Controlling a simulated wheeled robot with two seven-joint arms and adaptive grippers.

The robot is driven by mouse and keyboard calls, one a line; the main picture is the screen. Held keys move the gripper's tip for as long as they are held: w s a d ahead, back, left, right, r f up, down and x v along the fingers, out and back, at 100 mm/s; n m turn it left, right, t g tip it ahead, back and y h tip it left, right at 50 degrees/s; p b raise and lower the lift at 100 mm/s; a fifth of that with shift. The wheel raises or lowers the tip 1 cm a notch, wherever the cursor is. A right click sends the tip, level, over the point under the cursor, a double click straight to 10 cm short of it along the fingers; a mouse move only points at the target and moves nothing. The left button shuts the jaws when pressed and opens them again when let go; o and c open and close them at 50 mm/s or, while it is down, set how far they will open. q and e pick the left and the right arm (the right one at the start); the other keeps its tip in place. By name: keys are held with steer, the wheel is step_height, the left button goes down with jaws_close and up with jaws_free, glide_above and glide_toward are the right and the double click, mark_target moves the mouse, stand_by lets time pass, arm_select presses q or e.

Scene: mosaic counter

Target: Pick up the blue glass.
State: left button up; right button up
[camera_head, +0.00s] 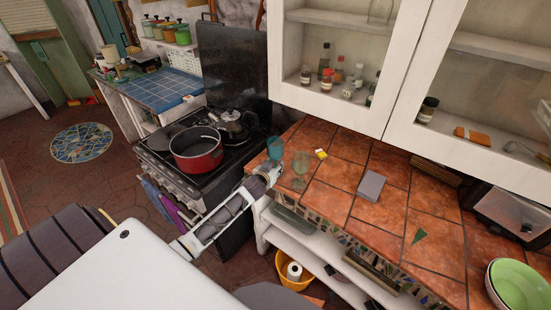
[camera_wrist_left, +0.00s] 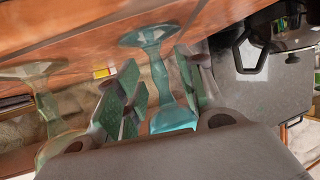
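The blue glass (camera_head: 275,147) is a translucent stemmed goblet standing at the left end of the tiled counter, beside the stove. My left gripper (camera_head: 272,170) is at the counter edge, just in front of it. In the left wrist view the blue glass (camera_wrist_left: 172,120) appears inverted, with its stem between the green-padded fingers of my left gripper (camera_wrist_left: 157,70). The fingers are apart, with a gap visible beside the stem; I cannot tell whether either touches it. My right gripper is in neither view.
A greenish clear glass (camera_head: 301,164) stands close on the right; it also shows in the wrist view (camera_wrist_left: 48,108). A red pot (camera_head: 196,152) and a kettle (camera_head: 232,126) are on the stove. A grey box (camera_head: 370,186) lies on the counter. White cabinets (camera_head: 325,107) hang above.

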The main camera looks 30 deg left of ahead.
arm_select(q)
steer(key=shift+w+f, duration=0.1)
steer(key=shift+w, duration=0.1)
stand_by(0.4)
jaws_close()
